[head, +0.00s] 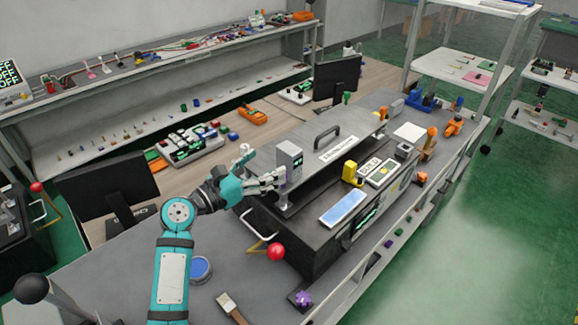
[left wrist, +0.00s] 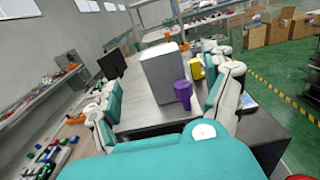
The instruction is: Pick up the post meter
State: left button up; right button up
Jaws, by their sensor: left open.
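The post meter looks to be the grey upright box with a small dark display (head: 289,160), standing at the near left end of the dark bench unit. My left gripper (head: 268,182) is at its left side, with its fingers pointing at the lower part of the box. In the left wrist view the grey box (left wrist: 162,75) stands ahead between the two spread teal and white fingers (left wrist: 165,105). The gripper is open and does not hold the box. Contact between fingers and box cannot be told. My right gripper is not in view.
A red-knobbed lever (head: 276,252) sits just below the gripper. A yellow fixture (head: 352,173) and a blue-topped panel (head: 343,207) stand to the right. A black handle (head: 326,136) lies behind. A purple piece (left wrist: 183,92) shows close to the box in the wrist view.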

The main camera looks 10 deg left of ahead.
aim_at(283, 154)
pick_arm(q)
jog(key=x, duration=0.3)
jog(key=shift+w+f+b, duration=0.1)
jog(key=shift+w+b, duration=0.1)
jog(key=shift+b, duration=0.2)
jog(key=shift+w+d, duration=0.1)
jog(key=shift+d, duration=0.1)
jog(key=b+x, duration=0.3)
jog(key=x, duration=0.1)
jog(key=shift+w+d+f+b, duration=0.1)
jog(key=shift+w+d+b, duration=0.05)
jog(key=shift+b, duration=0.15)
jog(key=shift+w+d, duration=0.15)
jog(key=shift+w, duration=0.1)
jog(key=shift+s, duration=0.1)
jog(key=c, duration=1.5)
jog(key=shift+c, duration=0.8)
jog(key=shift+r, duration=0.25)
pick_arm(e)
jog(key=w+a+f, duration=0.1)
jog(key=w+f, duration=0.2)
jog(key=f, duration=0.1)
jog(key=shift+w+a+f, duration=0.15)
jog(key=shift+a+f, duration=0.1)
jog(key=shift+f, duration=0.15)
